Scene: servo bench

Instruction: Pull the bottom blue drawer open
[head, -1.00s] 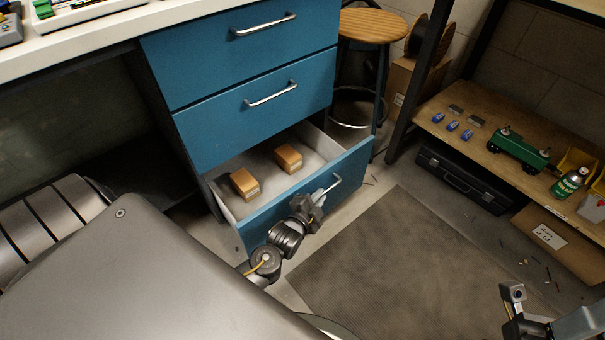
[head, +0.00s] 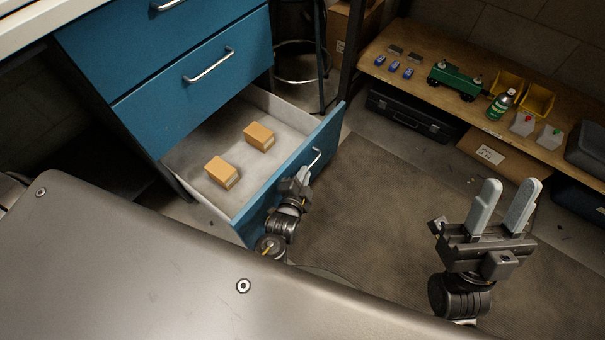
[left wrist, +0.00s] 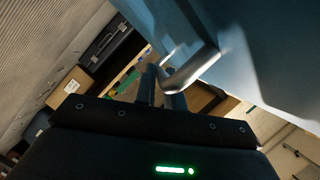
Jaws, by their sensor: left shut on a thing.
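The bottom blue drawer (head: 267,208) stands well out from the cabinet, and two tan boxes (head: 222,172) (head: 259,136) lie inside on its pale floor. My left gripper (head: 302,176) is at the drawer's front, shut on its metal handle (head: 316,158). In the left wrist view the fingers (left wrist: 161,88) close around the handle bar (left wrist: 190,72), against the blue drawer front. My right gripper (head: 505,208) is open and empty, fingers pointing up, over the floor mat at the right.
Two upper blue drawers (head: 180,102) are shut. A dark floor mat (head: 370,200) lies clear before the drawer. A low wooden shelf (head: 440,100) holds a green toy truck (head: 455,80), a green can (head: 501,104) and yellow bins (head: 537,98). A black case (head: 405,118) sits below.

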